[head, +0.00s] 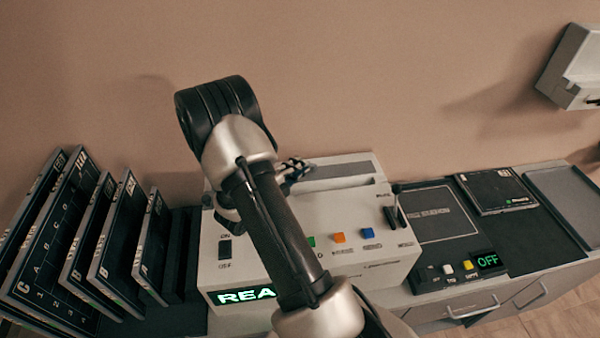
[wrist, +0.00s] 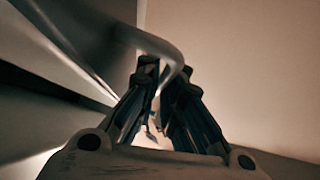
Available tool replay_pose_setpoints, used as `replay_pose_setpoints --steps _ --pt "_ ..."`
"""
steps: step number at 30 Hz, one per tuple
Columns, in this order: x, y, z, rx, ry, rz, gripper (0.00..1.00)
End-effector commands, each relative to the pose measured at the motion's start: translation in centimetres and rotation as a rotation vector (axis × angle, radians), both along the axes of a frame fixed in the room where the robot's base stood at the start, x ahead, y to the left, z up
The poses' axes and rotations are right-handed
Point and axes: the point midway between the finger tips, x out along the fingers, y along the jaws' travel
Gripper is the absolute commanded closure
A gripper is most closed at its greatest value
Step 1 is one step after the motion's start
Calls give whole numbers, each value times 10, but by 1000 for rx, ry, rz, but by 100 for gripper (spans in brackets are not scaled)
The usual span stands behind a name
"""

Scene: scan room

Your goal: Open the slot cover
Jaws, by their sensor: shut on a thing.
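The scanner (head: 345,220) is a pale box with a display, a switch and coloured buttons. A grey panel (head: 342,170), which looks like the slot cover, lies along its top back edge. My gripper (head: 292,170) is at the left end of this panel, partly hidden behind my own arm. In the wrist view, my gripper (wrist: 165,75) is shut on a curved metal handle (wrist: 155,42) between its fingertips. The handle stands off a grey surface (wrist: 85,45) at the left, which appears to be the cover. Whether the slot is uncovered cannot be told.
Several dark lettered plates (head: 60,245) stand in a rack at the left. A lever (head: 396,208) is at the scanner's right. Further right are a dark pad (head: 430,215), a flat dark case (head: 495,190) and a small OFF display (head: 488,261). The wall is close behind.

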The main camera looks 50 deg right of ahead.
Motion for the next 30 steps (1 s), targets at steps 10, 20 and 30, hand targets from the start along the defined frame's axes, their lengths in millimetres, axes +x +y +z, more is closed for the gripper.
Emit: replay_pose_setpoints --steps 10,20,30 --pt "17 -14 -1 0 2 2 100" --pt "17 -14 -1 0 2 2 84" --pt "17 -8 1 0 1 2 84"
